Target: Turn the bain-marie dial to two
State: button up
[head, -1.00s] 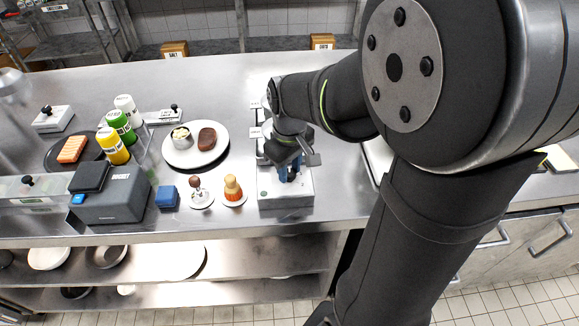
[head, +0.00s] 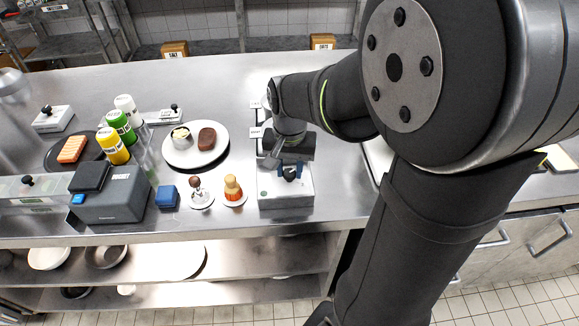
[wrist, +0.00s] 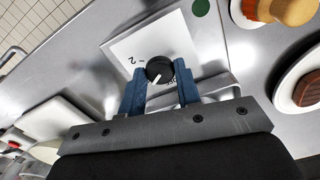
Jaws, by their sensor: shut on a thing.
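The bain-marie dial (wrist: 160,69) is a round black knob with a white pointer line, on a white square plate (wrist: 122,48). A "2" mark is printed on the plate left of the knob in the wrist view; another label beside the knob is partly hidden. The pointer slants toward the lower left there, not straight at the "2". My gripper (wrist: 160,80) has its blue fingers on both sides of the knob, shut on it. In the head view my gripper (head: 290,172) is over the grey bain-marie box (head: 285,202) and hides the dial.
A white plate (head: 222,131) with a brown patty and a small bowl stands left of the gripper. Two small round stands with a brown ball-topped piece (head: 196,184) and an orange-tan piece (head: 233,187) sit near the counter's front. A dark grey box (head: 115,200) is farther left.

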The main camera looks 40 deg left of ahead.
aim_at(290, 173)
jog(key=m, duration=0.6)
jog(key=shift+m, duration=0.3)
jog(key=m, duration=0.6)
dwell(0.4)
jog(key=o, duration=1)
jog(key=shift+c, duration=0.2)
notch_tip(290, 173, up, 17)
jog(key=shift+r, duration=0.2)
